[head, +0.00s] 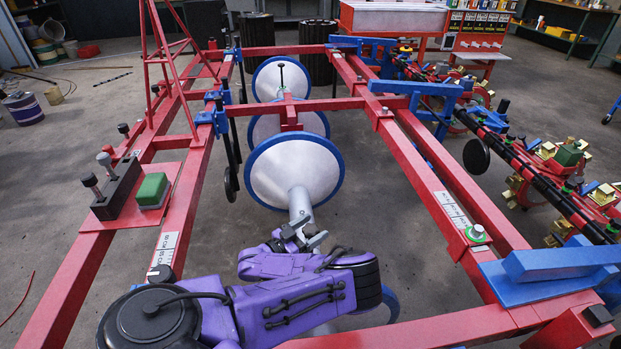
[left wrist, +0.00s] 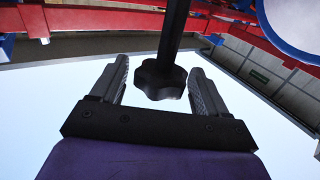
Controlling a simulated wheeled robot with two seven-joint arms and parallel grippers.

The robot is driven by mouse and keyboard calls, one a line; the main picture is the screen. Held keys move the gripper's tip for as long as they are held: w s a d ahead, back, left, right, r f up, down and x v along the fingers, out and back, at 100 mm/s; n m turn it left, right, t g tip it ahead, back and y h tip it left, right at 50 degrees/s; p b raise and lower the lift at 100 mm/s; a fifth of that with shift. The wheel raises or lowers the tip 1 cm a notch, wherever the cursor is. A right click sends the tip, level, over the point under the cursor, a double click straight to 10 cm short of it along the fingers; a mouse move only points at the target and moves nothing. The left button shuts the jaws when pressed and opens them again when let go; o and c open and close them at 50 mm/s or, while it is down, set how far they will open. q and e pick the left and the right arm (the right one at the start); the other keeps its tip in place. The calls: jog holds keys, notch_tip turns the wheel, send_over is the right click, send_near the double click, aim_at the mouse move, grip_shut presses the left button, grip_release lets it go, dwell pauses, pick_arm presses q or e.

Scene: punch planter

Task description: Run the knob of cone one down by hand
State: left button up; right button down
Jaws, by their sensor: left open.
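In the left wrist view a black lobed knob (left wrist: 160,80) sits on the end of a black rod (left wrist: 172,30). My left gripper (left wrist: 161,72) is open, with one grey finger on each side of the knob. A gap shows on both sides, so neither finger appears to touch it; I cannot tell the exact depth. In the head view my left gripper (head: 302,236) is in front of the nearest white cone with a blue rim (head: 295,165). My purple arm and gripper cover that area, and I cannot make out this knob there. My right gripper is not in view.
Red frame rails (head: 455,205) run along both sides of the cones. A plate with a green block (head: 152,190) and a black lever box lies on the left rail. Blue brackets (head: 545,275) and a row of wheel units stand on the right.

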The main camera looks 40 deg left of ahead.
pick_arm(q)
jog(key=c, duration=0.9)
jog(key=shift+c, duration=0.2)
jog(key=shift+r, duration=0.1)
